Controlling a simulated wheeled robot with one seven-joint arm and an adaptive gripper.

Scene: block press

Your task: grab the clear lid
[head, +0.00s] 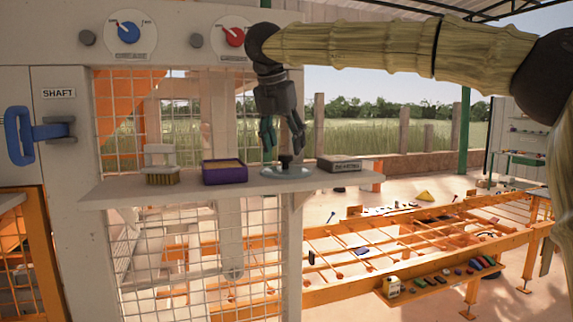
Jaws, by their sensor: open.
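The clear lid (272,173) is a pale, see-through bluish disc with a dark knob on top. It lies flat on the narrow shelf, near the shelf's right part. My gripper (283,147) points down directly above the knob with its fingers spread open. The fingertips appear close to the knob; I cannot tell whether they touch it. Nothing is held between the fingers.
On the shelf (120,190), a purple box (225,174) and a brush (161,178) stand left of the lid, and a labelled box (340,164) stands right of it. A wire mesh (130,100) rises behind the shelf. An orange frame (345,295) stands lower right.

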